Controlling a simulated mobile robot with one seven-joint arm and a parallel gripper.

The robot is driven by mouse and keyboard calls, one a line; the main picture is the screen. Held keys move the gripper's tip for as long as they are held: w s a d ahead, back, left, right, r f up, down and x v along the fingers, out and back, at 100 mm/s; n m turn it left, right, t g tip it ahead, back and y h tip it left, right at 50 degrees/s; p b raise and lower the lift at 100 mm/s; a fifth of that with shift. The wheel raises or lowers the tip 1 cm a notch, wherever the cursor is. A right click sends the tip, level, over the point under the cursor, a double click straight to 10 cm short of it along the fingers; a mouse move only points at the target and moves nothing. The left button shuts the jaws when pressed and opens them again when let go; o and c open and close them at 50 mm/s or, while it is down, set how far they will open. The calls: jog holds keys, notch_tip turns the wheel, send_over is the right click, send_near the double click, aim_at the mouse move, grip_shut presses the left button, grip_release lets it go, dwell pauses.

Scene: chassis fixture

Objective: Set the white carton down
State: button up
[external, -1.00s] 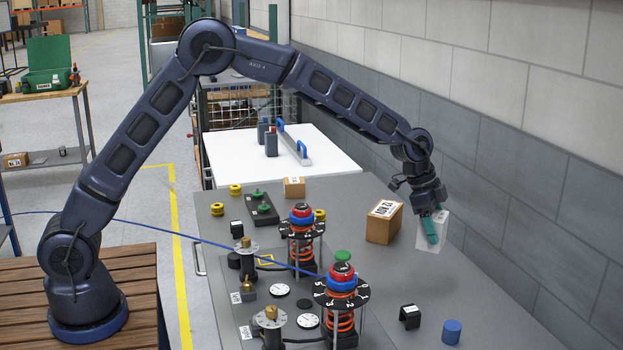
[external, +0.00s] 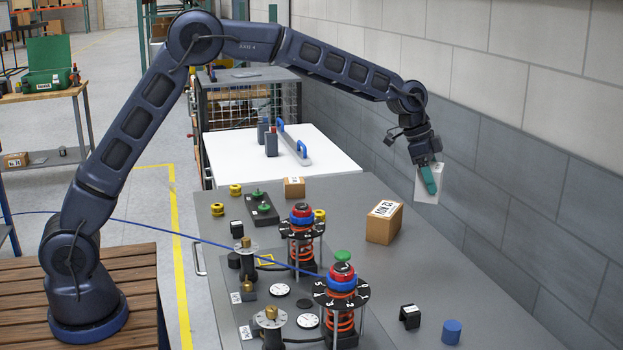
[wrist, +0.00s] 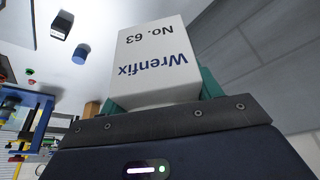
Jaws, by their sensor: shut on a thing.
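The white carton (external: 426,191) is held in my gripper (external: 428,178) at the right side of the grey table (external: 470,268), near the wall. My gripper's green fingers are shut on it, and one finger covers part of its near face. The carton appears to be above the table top and slightly tilted. In the wrist view the carton (wrist: 156,62) fills the middle, with "Wrenfix No. 63" printed upside down on it, between the two green fingers.
A brown labelled box (external: 384,224) stands left of and below the carton. A black block (external: 410,316) and a blue cylinder (external: 452,331) stand at the front. Spring fixtures (external: 341,290) fill the table's left part.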

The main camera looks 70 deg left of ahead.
jog(key=s+a+n+t+y, duration=0.2)
jog(key=a+n, duration=0.6)
jog(key=a, duration=3.7)
jog(key=shift+g+y, duration=0.4)
jog(key=f, duration=1.9)
jog(key=shift+w+a+f, duration=0.1)
jog(key=shift+a+f, duration=0.1)
jog(key=shift+f, duration=0.15)
jog(key=o, duration=1.2)
jog(key=shift+f, duration=0.15)
